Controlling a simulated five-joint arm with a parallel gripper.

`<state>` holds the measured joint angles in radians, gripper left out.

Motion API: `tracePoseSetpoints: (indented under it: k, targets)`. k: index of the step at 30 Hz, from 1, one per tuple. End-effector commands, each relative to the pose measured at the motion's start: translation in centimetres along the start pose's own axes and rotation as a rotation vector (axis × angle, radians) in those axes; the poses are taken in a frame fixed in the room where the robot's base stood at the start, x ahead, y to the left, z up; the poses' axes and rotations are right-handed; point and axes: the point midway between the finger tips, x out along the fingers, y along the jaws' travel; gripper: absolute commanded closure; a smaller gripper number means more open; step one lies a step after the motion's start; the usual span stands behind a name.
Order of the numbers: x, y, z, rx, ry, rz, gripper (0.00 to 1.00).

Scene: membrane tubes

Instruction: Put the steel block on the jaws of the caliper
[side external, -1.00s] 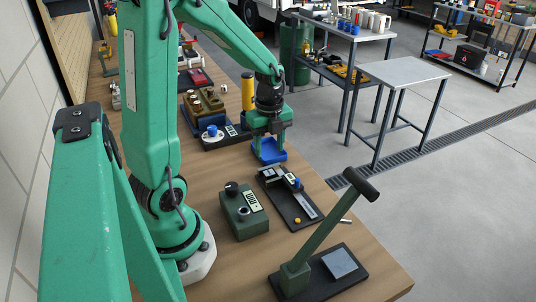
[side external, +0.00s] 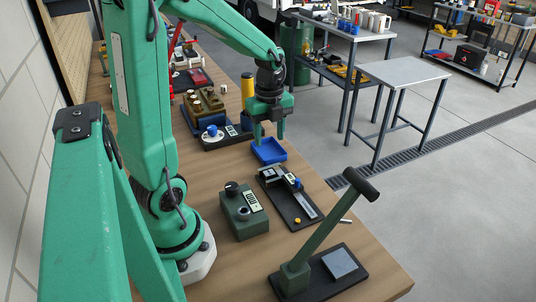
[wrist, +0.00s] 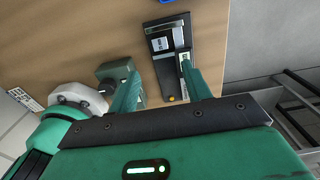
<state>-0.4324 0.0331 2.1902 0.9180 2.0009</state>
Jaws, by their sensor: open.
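The caliper (side external: 306,205) lies on a dark base on the bench, with its display and a blue knob near the middle. It also shows in the wrist view (wrist: 185,62), partly hidden by a finger. A grey block with a pale label (wrist: 160,43), which looks like the steel block, sits at the caliper's far end by the jaws. It is small in the side view, and I cannot tell its exact contact with the jaws. My gripper (side external: 269,137) is open and empty above the blue tray (side external: 268,154), beyond the caliper. Both fingers show in the wrist view (wrist: 160,68).
A green instrument box (side external: 244,212) stands left of the caliper. A lever press (side external: 325,250) with a tall slanted handle stands at the near end. A yellow cylinder (side external: 247,88) and a dark fixture (side external: 215,138) stand behind. Bare wood lies between the things.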

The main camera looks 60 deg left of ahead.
Motion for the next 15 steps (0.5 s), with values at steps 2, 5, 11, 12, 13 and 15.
tracePoseSetpoints:
  k: [2,5,11,12,13,15]
  targets:
    - [-0.1,0.0,-0.1,-0.009,-0.002,-0.004,0.52]
    - [-0.5,0.0,-0.5,-0.04,-0.006,-0.015,0.52]
    - [-2.1,0.3,-2.1,-0.185,-0.018,-0.062,0.52]
    - [-2.5,0.4,-2.5,-0.224,-0.019,-0.076,0.52]
    - [-2.8,0.5,-2.8,-0.258,-0.02,-0.086,0.52]
    - [-3.5,0.7,-3.7,-0.338,-0.018,-0.113,0.52]
